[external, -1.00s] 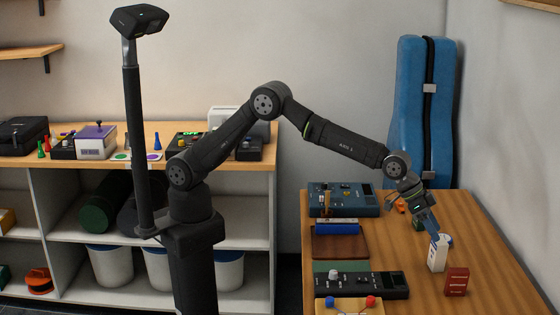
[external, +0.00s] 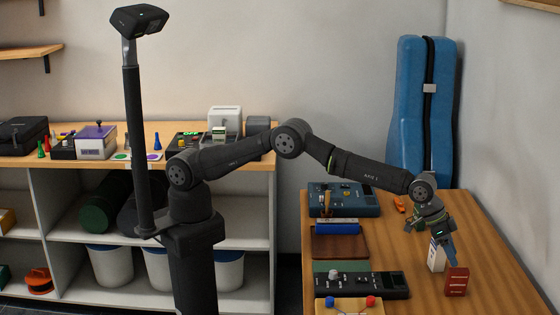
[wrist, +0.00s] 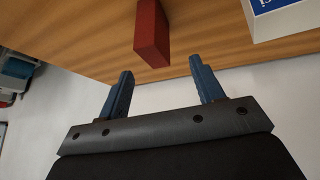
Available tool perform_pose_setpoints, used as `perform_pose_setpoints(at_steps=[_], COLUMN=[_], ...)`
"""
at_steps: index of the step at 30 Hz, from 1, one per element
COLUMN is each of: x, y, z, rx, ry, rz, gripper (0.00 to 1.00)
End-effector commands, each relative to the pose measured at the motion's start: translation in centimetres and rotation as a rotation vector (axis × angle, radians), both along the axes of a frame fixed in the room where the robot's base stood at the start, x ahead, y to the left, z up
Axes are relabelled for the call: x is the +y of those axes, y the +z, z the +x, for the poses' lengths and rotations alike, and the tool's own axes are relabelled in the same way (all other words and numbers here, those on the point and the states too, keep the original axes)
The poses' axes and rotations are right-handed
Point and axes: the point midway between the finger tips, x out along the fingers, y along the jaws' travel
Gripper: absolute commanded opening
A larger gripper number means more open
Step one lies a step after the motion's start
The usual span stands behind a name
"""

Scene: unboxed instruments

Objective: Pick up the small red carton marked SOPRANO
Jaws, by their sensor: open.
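A small red carton (external: 457,282) stands upright on the right side of the wooden table in the external view. Pale markings show on its face but are too small to read. It also shows in the wrist view (wrist: 152,34), just beyond the fingertips and between their lines. My gripper (external: 452,262) is above the carton, pointing down, with its blue fingertips close to the carton's top. In the wrist view my gripper (wrist: 160,74) has its two blue fingers spread wide with nothing between them.
A white carton (external: 436,257) stands close to the left of the red one, and its blue-and-white corner shows in the wrist view (wrist: 282,14). A black device (external: 375,285) and a wooden board with red and blue knobs (external: 352,307) lie left. The table's right front is clear.

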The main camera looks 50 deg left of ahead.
Motion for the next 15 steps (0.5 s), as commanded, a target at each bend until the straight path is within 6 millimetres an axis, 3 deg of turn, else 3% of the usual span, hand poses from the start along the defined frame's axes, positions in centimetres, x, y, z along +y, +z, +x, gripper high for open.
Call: perform_pose_setpoints(at_steps=[15], x=[-1.9], y=[-3.2], z=[0.1], rx=[-0.001], ry=[-0.001], rz=[0.0], gripper=[0.61])
